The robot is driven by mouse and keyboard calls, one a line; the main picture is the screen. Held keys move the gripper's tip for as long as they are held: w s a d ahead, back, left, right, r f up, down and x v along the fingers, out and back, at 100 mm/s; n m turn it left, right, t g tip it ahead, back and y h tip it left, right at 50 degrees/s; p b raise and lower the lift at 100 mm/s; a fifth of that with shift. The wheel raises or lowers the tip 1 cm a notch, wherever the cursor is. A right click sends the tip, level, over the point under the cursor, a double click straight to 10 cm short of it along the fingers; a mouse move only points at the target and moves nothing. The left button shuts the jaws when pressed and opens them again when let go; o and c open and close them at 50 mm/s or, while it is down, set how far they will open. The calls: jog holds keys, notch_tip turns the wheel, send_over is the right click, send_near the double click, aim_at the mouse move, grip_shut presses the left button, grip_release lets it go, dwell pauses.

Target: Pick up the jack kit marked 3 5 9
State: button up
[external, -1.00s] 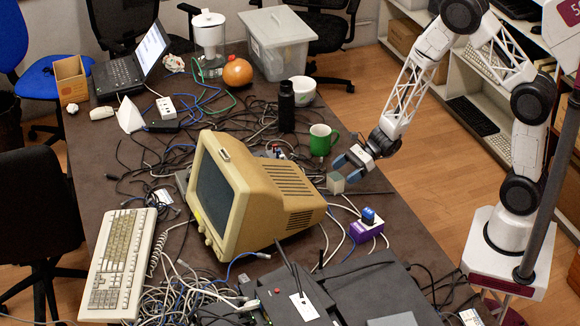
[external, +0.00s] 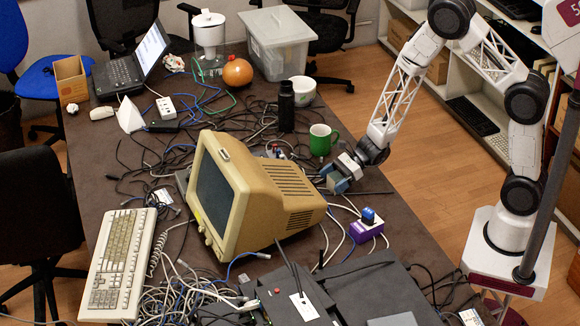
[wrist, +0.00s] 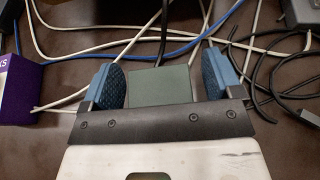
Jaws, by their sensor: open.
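A small grey-green block (wrist: 160,87), perhaps the jack kit, sits between the two blue pads of my open gripper (wrist: 160,76) in the wrist view. Dark table shows between each pad and the block, so the pads stand apart from its sides. No marking 3 5 9 is legible on it. In the external view my gripper (external: 337,177) is low over the table, right of the beige monitor, and largely hides the block.
The beige monitor (external: 258,195) stands close on the left. A green mug (external: 321,140) is just behind my gripper. A purple box (external: 368,228) with a blue piece on top stands in front. Cables (wrist: 130,42) run around the block.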

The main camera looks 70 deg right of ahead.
aim_at(333, 177)
dwell(0.3)
jog(key=c, duration=1.1)
jog(key=shift+o, duration=0.2)
jog(key=shift+r, duration=0.2)
jog(key=shift+r, duration=0.7)
notch_tip(333, 177, up, 2)
jog(key=s+d+r, duration=0.1)
jog(key=s, duration=1.5)
jog(key=shift+d, duration=0.35)
jog(key=shift+r, duration=0.1)
